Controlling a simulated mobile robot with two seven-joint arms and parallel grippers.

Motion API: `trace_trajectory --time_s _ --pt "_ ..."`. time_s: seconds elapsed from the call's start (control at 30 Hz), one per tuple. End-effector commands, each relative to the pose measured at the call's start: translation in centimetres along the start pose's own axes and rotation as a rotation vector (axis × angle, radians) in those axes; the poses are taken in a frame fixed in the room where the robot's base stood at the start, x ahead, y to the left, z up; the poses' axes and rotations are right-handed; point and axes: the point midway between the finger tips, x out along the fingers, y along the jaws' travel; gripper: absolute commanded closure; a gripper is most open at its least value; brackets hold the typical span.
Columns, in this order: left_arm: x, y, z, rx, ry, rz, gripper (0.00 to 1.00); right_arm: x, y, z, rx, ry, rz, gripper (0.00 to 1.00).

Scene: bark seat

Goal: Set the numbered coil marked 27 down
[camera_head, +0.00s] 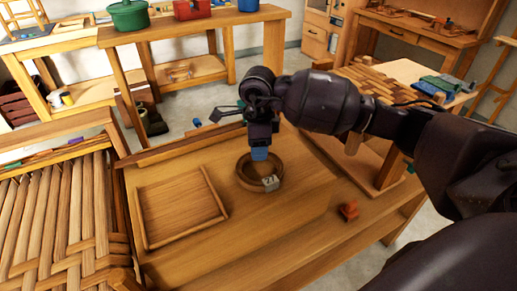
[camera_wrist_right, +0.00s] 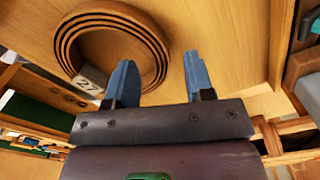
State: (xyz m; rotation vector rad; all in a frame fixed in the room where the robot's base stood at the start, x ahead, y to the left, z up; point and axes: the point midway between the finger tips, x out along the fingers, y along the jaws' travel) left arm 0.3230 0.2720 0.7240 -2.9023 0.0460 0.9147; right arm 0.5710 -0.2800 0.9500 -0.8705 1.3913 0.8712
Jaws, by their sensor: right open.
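The numbered coil (camera_head: 244,182) is a round wooden ring with a pale tag (camera_head: 270,183) reading 27. It lies flat on the wooden bench top, right of a shallow tray. My right gripper (camera_head: 260,154) points down at the coil's far side, its blue fingertips overlapping the ring in the head view. A gap shows between rim and fingers; I cannot tell the exact height. My left gripper is not in view.
The empty wooden tray (camera_head: 146,216) sits on the bench left of the coil. A woven slatted seat (camera_head: 60,215) is at the left. Bare bench top lies in front of the coil.

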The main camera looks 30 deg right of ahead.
Motion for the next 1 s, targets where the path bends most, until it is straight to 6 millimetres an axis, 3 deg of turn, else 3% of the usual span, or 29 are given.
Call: trace_trajectory --time_s 0.3,0.5,0.7,1.0 --pt "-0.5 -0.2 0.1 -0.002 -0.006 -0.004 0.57 -6.5 0.0 0.0 -0.002 -0.003 -0.006 0.51" --pt "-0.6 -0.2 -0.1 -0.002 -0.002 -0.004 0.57 -9.3 0.0 0.0 0.0 -0.002 -0.003 0.51" --pt "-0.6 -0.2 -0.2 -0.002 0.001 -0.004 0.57 -10.6 0.0 0.0 0.0 -0.001 -0.001 0.51" --pt "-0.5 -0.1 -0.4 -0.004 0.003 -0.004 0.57 -10.7 0.0 0.0 0.0 -0.001 0.0 0.51"
